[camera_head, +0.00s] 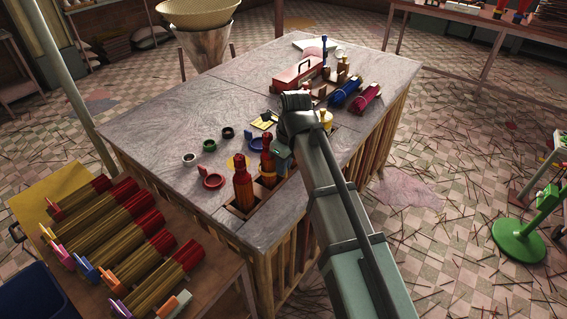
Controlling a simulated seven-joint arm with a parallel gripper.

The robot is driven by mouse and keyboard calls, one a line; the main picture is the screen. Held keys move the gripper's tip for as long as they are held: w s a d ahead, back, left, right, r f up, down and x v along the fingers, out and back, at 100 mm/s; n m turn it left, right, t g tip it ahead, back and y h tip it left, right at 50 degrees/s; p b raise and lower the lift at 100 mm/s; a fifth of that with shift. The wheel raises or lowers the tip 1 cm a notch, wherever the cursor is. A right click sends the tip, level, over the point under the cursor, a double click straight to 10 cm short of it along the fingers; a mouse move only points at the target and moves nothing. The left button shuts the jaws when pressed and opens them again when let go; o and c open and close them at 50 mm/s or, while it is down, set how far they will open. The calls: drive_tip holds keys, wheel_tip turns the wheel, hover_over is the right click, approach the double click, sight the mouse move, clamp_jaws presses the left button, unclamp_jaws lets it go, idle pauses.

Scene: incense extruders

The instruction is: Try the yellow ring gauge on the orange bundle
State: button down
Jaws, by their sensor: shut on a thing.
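My gripper (282,165) points down over the slotted right part of the table. Its jaws are shut, but what they hold is hidden from this angle. A red-brown extruder (268,163) stands upright right beside the jaws, with another (243,185) to its left. A yellow patch (231,162) shows behind the left extruder, between the red and blue ring gauges. I cannot tell whether it is the yellow ring gauge. A bundle with an orange tag (108,277) and a red end lies among other bundles on the low left bench, well apart from my gripper.
The red ring gauge (212,181) and blue ring gauge (258,144) lie on the table, near small white (190,158), green (209,145) and black (228,132) round pieces. The table's left side is clear.

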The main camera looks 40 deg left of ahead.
drive_tip(key=shift+f, duration=0.4)
idle(0.8)
wheel_tip(320, 180, up, 17)
idle(3.0)
drive_tip(key=shift+r, duration=0.1)
